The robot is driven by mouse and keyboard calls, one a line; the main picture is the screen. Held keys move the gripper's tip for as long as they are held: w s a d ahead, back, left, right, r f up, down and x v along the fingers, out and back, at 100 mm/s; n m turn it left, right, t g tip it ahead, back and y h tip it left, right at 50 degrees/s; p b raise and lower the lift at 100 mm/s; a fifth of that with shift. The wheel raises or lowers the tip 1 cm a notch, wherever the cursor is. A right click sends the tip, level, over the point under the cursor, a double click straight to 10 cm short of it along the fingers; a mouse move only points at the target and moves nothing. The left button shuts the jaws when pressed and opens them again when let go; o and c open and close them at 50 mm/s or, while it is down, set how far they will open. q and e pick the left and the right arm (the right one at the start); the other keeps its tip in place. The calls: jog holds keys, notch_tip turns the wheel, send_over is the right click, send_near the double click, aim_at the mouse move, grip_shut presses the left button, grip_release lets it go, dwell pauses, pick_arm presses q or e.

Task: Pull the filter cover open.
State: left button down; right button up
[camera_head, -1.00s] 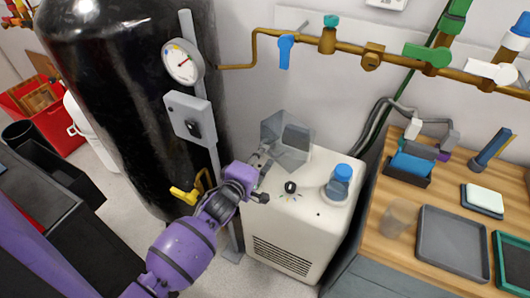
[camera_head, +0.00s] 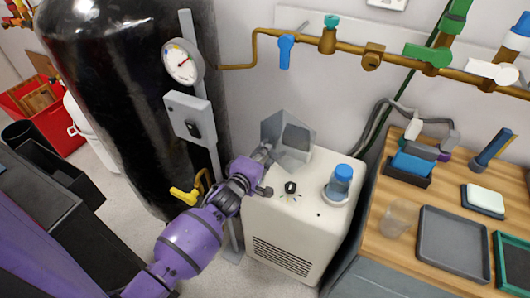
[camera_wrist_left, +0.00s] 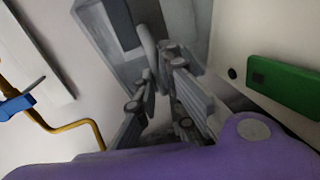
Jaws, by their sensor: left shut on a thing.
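The filter cover (camera_head: 272,128) is a grey, partly see-through angular panel at the back left of the top of a white machine (camera_head: 318,215). It stands raised at an angle, with a dark grey block (camera_head: 296,137) behind it. My left gripper (camera_head: 264,152) reaches it from the lower left, at its near left edge. In the left wrist view, the fingers (camera_wrist_left: 160,85) are closed around a slim grey bar-like part (camera_wrist_left: 148,45) of the cover. The fingers hide much of the contact. My right gripper is not in view.
A blue-capped clear container (camera_head: 340,183) and a black knob (camera_head: 290,187) sit on the machine top. A black tank (camera_head: 130,90) with a gauge (camera_head: 182,63) stands left. Brass pipes with valves (camera_head: 371,57) run above. A wooden bench (camera_head: 400,246) with trays is at right.

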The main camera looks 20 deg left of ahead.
pick_arm(q)
jog(key=shift+a+r+m+h+p, duration=0.15)
jog(key=shift+a+m+h+p, duration=0.2)
jog(key=shift+a+m+h, duration=0.3)
jog(key=shift+a+h, duration=0.45)
jog(key=c, duration=1.8)
grip_release()
jog(key=shift+c, duration=0.2)
jog(key=v, duration=1.2)
